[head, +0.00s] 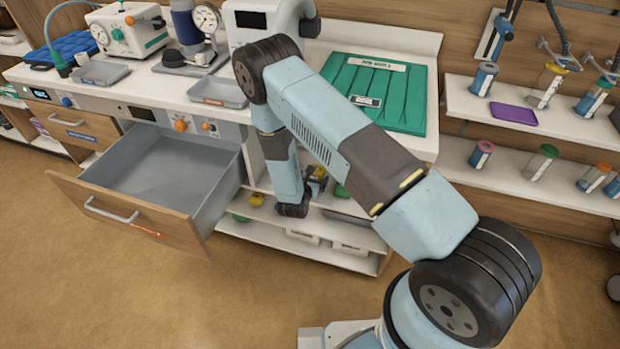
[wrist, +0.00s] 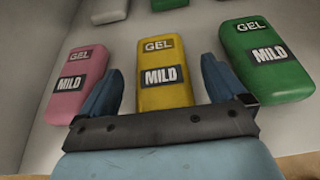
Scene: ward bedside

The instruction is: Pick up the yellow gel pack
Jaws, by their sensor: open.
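The yellow gel pack (wrist: 166,97) lies flat in the middle of the wrist view, with labels reading GEL and MILD. My gripper (wrist: 155,75) is open, with its blue fingers on either side of the yellow pack in the picture. I cannot tell how far above the pack the fingers are. In the head view my arm reaches down to the shelf under the counter, and the gripper is mostly hidden there. A small yellow thing (head: 256,199) shows on that shelf; I cannot tell whether it is the same pack.
A pink gel pack (wrist: 79,85) lies left of the yellow one and a green gel pack (wrist: 265,60) lies right. More packs lie behind, partly cut off. An open, empty drawer (head: 165,165) juts out left of my arm. The counter (head: 180,85) overhangs the shelf (head: 290,240).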

